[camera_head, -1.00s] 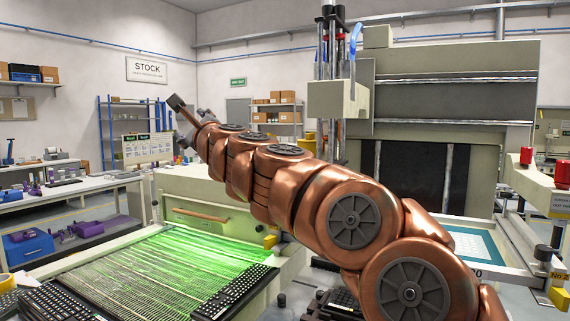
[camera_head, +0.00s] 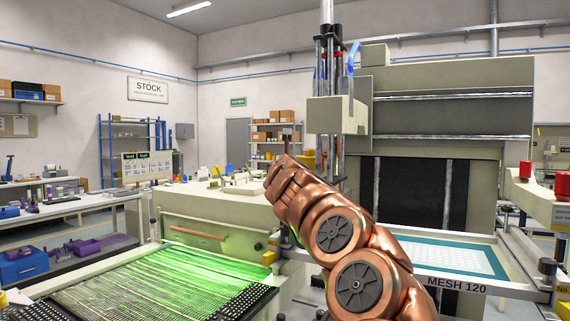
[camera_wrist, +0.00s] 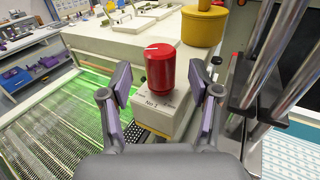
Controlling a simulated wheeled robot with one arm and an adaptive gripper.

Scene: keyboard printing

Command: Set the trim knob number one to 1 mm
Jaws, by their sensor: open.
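In the wrist view, a red trim knob (camera_wrist: 161,70) with a white mark on its top stands upright on a pale block (camera_wrist: 160,112) labelled No 1. My gripper (camera_wrist: 160,82) is open, with one purple-grey pad on each side of the knob. Gaps show between the pads and the knob, and nothing is held. The small scale marks on the block are too blurred to read. In the head view, my copper arm hides the No 1 knob and most of the gripper.
A yellow pot (camera_wrist: 203,24) stands behind the knob. Upright metal rods (camera_wrist: 277,60) rise close on the right. A green-lit bed (camera_head: 165,280) lies at the left. Other red knobs (camera_head: 525,173) stand at the far right. A MESH 120 screen frame (camera_head: 455,283) is nearby.

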